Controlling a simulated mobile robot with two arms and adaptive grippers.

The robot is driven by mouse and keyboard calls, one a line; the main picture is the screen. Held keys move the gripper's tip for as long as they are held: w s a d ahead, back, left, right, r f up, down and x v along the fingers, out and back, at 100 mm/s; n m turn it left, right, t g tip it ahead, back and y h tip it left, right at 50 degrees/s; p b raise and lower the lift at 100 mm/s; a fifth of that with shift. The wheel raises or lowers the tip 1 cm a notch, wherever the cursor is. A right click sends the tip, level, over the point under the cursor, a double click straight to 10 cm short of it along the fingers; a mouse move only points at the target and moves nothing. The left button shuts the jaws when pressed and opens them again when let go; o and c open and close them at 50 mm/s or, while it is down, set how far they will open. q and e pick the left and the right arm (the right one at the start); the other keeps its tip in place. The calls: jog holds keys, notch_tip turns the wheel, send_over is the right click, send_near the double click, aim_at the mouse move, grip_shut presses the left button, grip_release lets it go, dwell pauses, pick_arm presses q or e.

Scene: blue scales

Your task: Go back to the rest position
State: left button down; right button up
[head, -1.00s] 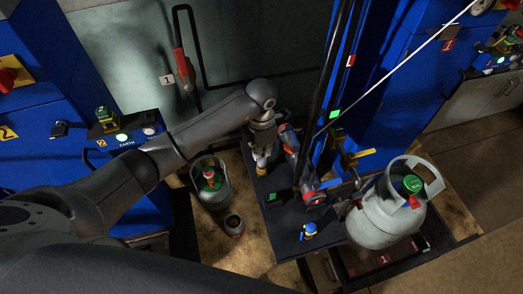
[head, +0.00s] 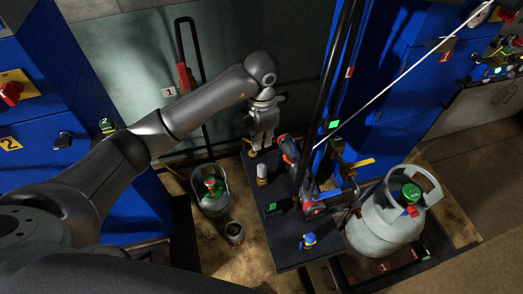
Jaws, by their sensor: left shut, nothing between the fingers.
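My left arm comes in from the left and reaches over to the dark shelf (head: 290,247) in the middle. My left gripper (head: 256,153) hangs down, shut and empty, at the shelf's back left edge. A small item with a pale top (head: 262,173) stands just below the gripper in the picture, apart from it. A red and grey tool (head: 297,165) lies to the gripper's right. My right gripper is not in view.
A large grey gas cylinder (head: 380,228) with a green valve stands at the right. A smaller cylinder (head: 211,202) and a small pot (head: 234,233) stand on the floor left of the shelf. A small blue and yellow item (head: 308,241) sits at the shelf's front. Blue cabinets (head: 45,100) flank both sides.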

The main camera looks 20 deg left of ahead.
pick_arm(q)
jog(key=shift+r, duration=1.85)
